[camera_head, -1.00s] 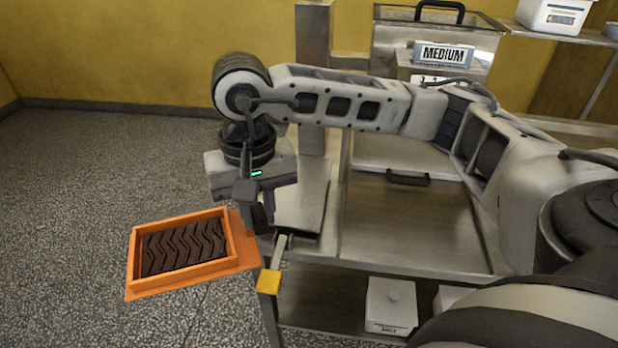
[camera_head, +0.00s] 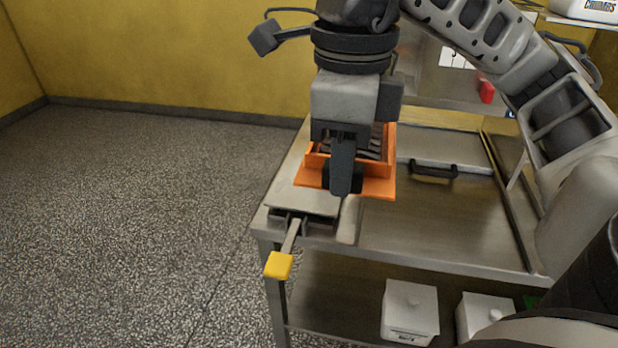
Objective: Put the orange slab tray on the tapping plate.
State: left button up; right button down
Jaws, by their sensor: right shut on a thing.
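The orange slab tray (camera_head: 312,178) holds dark ridged chocolate, partly hidden behind my right gripper (camera_head: 343,186). My right gripper is shut on the near edge of the tray. The tray appears to be above the table, over the area beside and behind the flat grey tapping plate (camera_head: 300,201) at the table's left end. I cannot tell whether the tray touches anything below it. A lever with a yellow end (camera_head: 279,265) sticks out from the plate towards me. My left gripper is not in view.
The steel table (camera_head: 430,235) has clear surface to the right, with a black-handled lid or panel (camera_head: 433,170) behind. White lidded tubs (camera_head: 410,310) stand on the lower shelf. Open floor (camera_head: 130,220) lies to the left.

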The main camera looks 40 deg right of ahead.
aim_at(312, 144)
jog(key=w+f, duration=0.1)
jog(key=w, duration=0.1)
jog(key=w+d+f, duration=0.1)
jog(key=w, duration=0.2)
jog(key=w+f, duration=0.1)
jog(key=w, duration=0.2)
jog(key=shift+d+f, duration=0.4)
jog(key=w+f, duration=0.1)
jog(key=f, duration=0.1)
jog(key=w+d+f, duration=0.1)
jog(key=w+f, duration=0.1)
jog(key=f, duration=0.1)
jog(key=w+f, duration=0.2)
jog(key=f, duration=0.1)
jog(key=shift+d+p, duration=0.15)
jog(key=shift+p, duration=0.15)
jog(key=shift+f, duration=0.45)
jog(key=shift+f, duration=0.15)
jog(key=c, duration=1.3)
grip_release()
